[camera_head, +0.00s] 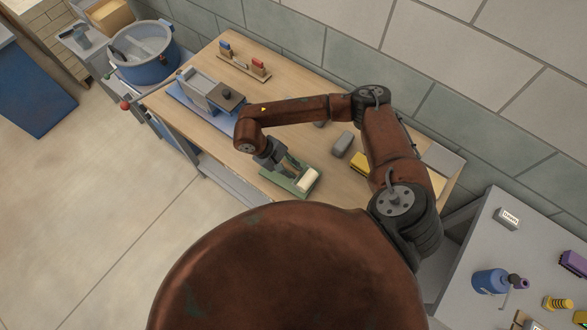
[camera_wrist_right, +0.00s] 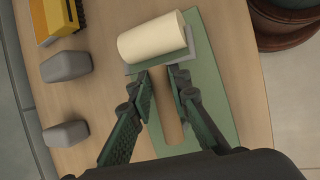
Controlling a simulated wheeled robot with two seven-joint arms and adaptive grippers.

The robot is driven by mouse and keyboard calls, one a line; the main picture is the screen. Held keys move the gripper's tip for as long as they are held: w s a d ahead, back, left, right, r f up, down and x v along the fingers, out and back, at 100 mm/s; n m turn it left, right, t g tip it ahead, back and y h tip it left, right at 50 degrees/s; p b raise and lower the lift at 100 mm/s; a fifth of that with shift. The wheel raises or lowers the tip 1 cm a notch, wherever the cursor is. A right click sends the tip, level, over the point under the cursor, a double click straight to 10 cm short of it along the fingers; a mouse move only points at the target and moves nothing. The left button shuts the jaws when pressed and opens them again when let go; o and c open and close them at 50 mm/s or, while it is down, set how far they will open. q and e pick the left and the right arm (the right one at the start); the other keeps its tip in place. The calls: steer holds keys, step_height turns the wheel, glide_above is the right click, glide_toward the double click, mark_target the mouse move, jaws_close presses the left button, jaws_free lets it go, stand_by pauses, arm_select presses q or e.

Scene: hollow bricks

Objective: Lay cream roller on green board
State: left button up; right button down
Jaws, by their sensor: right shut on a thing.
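The cream roller (camera_head: 307,180) has a thick pale cylinder and a brown handle. In the right wrist view the cream roller (camera_wrist_right: 152,37) lies across the far end of the green board (camera_wrist_right: 218,92), with a grey edge showing beneath it. The green board (camera_head: 297,190) lies flat near the wooden table's front edge. My right gripper (camera_head: 283,166) is over the board, its fingers (camera_wrist_right: 167,92) shut around the roller's handle. I cannot tell whether the roller touches the board. My left gripper is out of view.
A grey block (camera_head: 342,144) and a yellow item (camera_head: 359,161) lie right of the board. A rack with blue and red pieces (camera_head: 245,66) and a grey device (camera_head: 211,95) stand farther left.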

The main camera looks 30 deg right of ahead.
steer(key=shift+f, duration=0.2)
steer(key=c, duration=1.8)
jaws_free()
steer(key=shift+r, duration=0.15)
steer(key=shift+r, duration=0.15)
steer(key=shift+b+v, duration=1.15)
steer(key=shift+v, duration=4.8)
